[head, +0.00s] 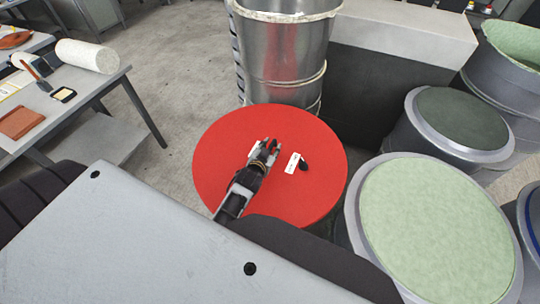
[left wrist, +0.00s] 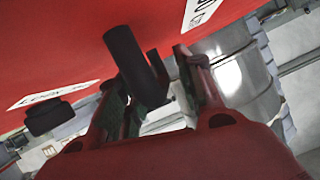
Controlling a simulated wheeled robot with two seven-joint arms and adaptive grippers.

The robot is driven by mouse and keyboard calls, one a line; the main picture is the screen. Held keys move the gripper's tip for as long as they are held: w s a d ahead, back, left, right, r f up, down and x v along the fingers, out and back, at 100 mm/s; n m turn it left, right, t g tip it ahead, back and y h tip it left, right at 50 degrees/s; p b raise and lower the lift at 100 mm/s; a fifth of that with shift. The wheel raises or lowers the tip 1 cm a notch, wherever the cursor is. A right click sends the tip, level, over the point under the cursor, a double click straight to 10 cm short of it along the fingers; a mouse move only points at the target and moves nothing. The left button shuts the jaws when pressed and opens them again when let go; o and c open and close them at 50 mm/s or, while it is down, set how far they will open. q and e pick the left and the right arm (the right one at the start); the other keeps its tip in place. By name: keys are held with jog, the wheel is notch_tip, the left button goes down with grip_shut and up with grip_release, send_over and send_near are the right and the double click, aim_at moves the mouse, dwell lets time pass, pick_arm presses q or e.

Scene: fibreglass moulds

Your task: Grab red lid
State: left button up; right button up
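The round red lid (head: 225,165) fills the middle of the head view. Its red face spans the top of the left wrist view (left wrist: 55,45). My left gripper (head: 267,147) is over the lid, left of its centre. In the left wrist view the gripper (left wrist: 160,90) is open, with a black peg-like handle (left wrist: 125,50) of the lid between its fingers. The handle is nearer the left finger, with a gap to the right one; contact is unclear. A second black knob (head: 304,165) sits beside a white label (head: 292,162). My right gripper is not in view.
A shiny metal drum (head: 285,60) stands just behind the lid. A drum with a pale green top (head: 430,230) and one with a dark green top (head: 460,118) stand at the right. A table (head: 100,80) with a white roll (head: 88,56) is at the left, across open floor.

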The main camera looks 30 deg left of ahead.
pick_arm(q)
grip_shut()
jog(key=shift+w+r, duration=0.1)
jog(key=shift+r, duration=0.1)
jog(key=shift+r, duration=0.15)
dwell(0.4)
